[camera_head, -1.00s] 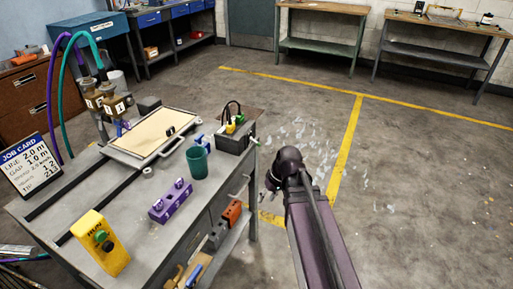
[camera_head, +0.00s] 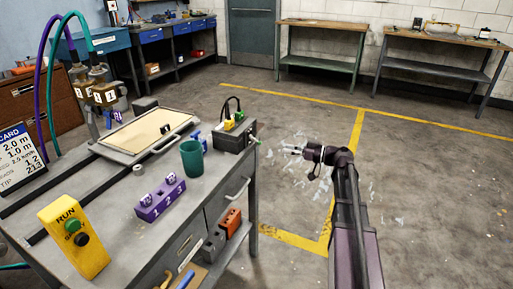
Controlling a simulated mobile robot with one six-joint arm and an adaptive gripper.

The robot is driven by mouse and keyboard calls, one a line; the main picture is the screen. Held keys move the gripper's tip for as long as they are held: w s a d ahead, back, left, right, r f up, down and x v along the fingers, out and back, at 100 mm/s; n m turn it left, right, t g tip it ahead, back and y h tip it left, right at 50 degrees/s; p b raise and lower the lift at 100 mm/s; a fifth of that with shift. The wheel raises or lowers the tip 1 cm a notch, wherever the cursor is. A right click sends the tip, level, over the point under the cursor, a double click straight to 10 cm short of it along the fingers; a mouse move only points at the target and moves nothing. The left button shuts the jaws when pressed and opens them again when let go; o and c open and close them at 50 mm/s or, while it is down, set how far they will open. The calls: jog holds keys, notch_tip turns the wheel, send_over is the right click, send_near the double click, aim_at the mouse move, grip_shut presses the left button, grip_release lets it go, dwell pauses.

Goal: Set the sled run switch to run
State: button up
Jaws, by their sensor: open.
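The sled run switch appears to be the yellow box (camera_head: 76,238) marked RUN at the near left of the grey workbench (camera_head: 125,195). My gripper (camera_head: 287,151) is open and empty, out over the floor to the right of the bench. It points left toward the bench and is well apart from the yellow box.
On the bench stand a purple numbered block (camera_head: 161,200), a teal cup (camera_head: 192,158), a board on a sled (camera_head: 148,130) and a dark box with cables (camera_head: 236,135). A job card (camera_head: 18,158) stands at the left. The floor right of the bench is clear.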

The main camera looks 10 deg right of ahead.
aim_at(256, 140)
jog(key=shift+w+d+r, duration=0.2)
jog(key=shift+d+r, duration=0.05)
jog(key=shift+d, duration=0.25)
jog(key=shift+a, duration=0.1)
jog(key=x, duration=1.3)
jog(key=shift+w+a+r, duration=0.2)
jog(key=shift+w+a, duration=0.05)
jog(key=shift+w, duration=0.05)
grip_shut()
